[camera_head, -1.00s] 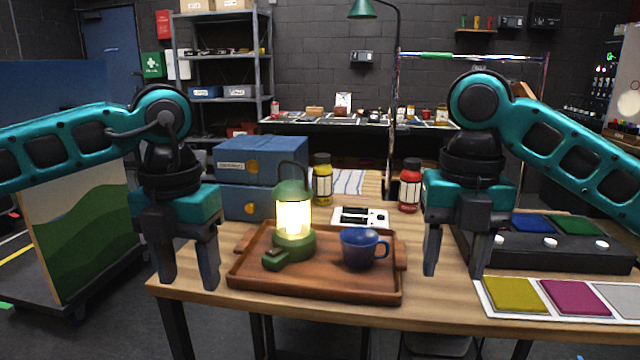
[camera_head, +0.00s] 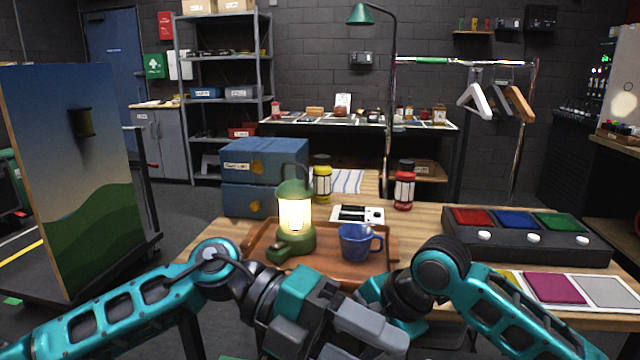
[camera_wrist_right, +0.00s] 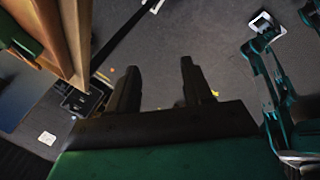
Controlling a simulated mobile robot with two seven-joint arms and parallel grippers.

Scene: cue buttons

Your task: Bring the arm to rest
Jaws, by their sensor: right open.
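Both my teal arms are folded low in front of the table in the head view. My left gripper (camera_head: 375,328) points to the right near the bottom middle, below the tray; I cannot tell its finger gap. My right arm bends in from the right, and its hand is mostly hidden behind the left gripper in the head view. In the right wrist view my right gripper (camera_wrist_right: 158,70) is open, its two dark fingers apart with nothing between them, over grey floor. A table edge (camera_wrist_right: 75,45) shows at the left of that view.
The wooden tray (camera_head: 335,268) holds a lit green lantern (camera_head: 294,215) and a blue cup (camera_head: 356,243). A black box (camera_head: 535,246) with red, blue and green panels and white buttons stands right. Coloured cards (camera_head: 555,288) lie before it.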

